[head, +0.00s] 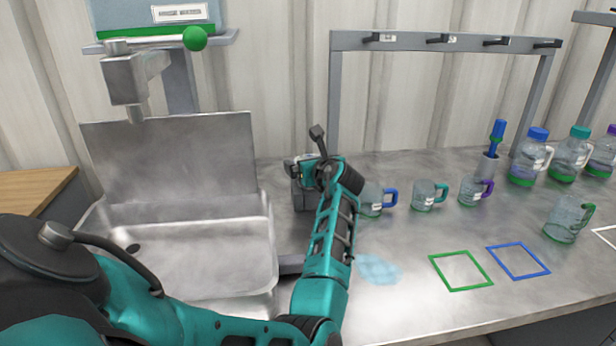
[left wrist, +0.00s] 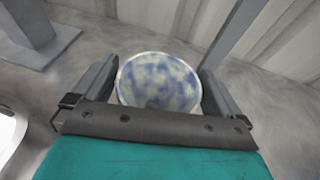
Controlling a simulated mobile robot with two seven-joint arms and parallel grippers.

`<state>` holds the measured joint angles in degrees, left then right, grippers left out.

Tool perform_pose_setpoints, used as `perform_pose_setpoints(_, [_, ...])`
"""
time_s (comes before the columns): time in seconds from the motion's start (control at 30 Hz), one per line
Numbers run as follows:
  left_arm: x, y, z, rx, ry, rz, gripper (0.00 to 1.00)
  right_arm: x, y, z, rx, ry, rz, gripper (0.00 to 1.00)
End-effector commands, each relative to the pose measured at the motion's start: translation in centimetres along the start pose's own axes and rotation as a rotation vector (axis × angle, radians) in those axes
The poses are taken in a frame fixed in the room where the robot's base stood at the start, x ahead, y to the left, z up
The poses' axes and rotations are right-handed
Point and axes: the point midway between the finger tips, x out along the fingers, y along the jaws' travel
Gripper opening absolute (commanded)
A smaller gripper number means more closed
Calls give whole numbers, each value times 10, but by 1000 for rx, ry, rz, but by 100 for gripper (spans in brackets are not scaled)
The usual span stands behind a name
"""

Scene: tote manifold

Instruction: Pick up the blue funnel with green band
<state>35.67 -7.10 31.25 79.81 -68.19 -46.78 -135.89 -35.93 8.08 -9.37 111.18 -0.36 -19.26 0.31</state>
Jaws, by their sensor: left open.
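My left gripper (head: 305,186) is beyond the middle of the counter, between the sink and the row of mugs. In the left wrist view its two fingers (left wrist: 158,72) are open on either side of a round, mottled blue and white mouth (left wrist: 158,88). That mouth may be the funnel; no green band shows, and I cannot tell whether the fingers touch it. In the head view the arm and gripper hide it. My right gripper is not in view.
The sink (head: 190,250) and faucet (head: 130,80) are left of my arm. Glass mugs with blue (head: 372,200), teal (head: 428,196) and purple (head: 472,190) handles stand right of it. Lidded jugs (head: 528,165) stand farther right. Green (head: 437,270) and blue (head: 500,262) outlines mark clear counter.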

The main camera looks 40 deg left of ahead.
Motion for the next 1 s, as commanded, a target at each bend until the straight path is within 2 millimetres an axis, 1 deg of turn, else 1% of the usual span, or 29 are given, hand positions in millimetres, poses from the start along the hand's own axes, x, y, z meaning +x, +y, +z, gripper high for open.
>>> perform_pose_setpoints(0.17, [0,0,0,-1,0,0,100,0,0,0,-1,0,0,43])
perform_pose_setpoints(0.57, [0,0,0,-1,0,0,62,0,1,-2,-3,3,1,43])
perform_pose_setpoints(0.83, [-1,0,3,-1,-1,0,61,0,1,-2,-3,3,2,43])
perform_pose_setpoints(0.93, [-4,0,13,-3,-3,-1,61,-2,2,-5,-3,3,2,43])
perform_pose_setpoints(1.0, [-7,0,25,-5,-4,0,61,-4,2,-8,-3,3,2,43])
